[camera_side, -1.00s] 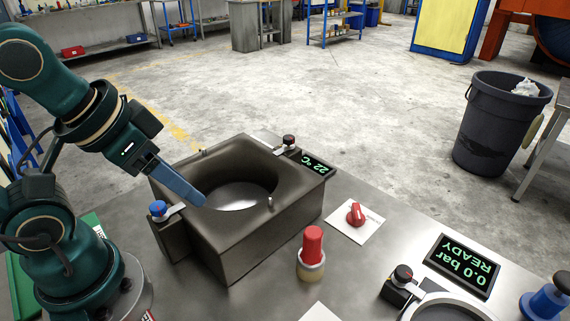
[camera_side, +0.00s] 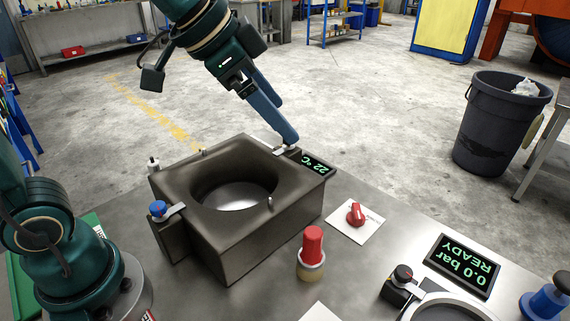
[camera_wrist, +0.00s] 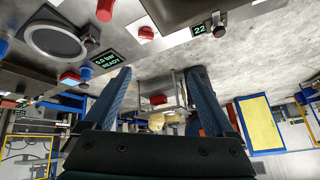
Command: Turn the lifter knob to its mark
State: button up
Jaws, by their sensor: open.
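I cannot read a label that names the lifter knob. Several knobs show in the side view: a blue knob (camera_side: 157,208) on the block's left side, a red knob (camera_side: 355,214) on a white card, and a dark knob with a red top (camera_side: 402,274) at lower right. Another dark knob (camera_wrist: 219,30) beside the 22 °C display shows in the wrist view; my finger mostly covers it in the side view. My gripper (camera_side: 284,120) is open above the block's back right corner. Its blue fingers (camera_wrist: 158,73) are spread, with nothing between them.
The dark metal block (camera_side: 231,244) has a round well. A red-capped cylinder (camera_side: 312,250) stands in front of the card. A pressure display (camera_side: 462,266) reads 0.0 bar READY, and a blue knob-like part (camera_side: 547,301) stands at the right edge. Open floor lies behind the bench.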

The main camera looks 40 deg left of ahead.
jog(key=w+d+f+m, duration=0.2)
jog(key=w+d+f, duration=0.1)
jog(key=w, duration=0.5)
jog(key=m+g+h, duration=0.1)
jog(key=g, duration=0.2)
send_over(357, 210)
jog(key=s+a, duration=0.2)
jog(key=f, duration=1.4)
jog(key=shift+w+d+f, duration=0.1)
jog(key=shift+w+d, duration=0.05)
jog(key=shift+w, duration=0.1)
jog(key=shift+x, duration=2.45)
jog(key=shift+s+d, duration=0.1)
jog(key=shift+s, duration=0.05)
jog(key=c, duration=1.4)
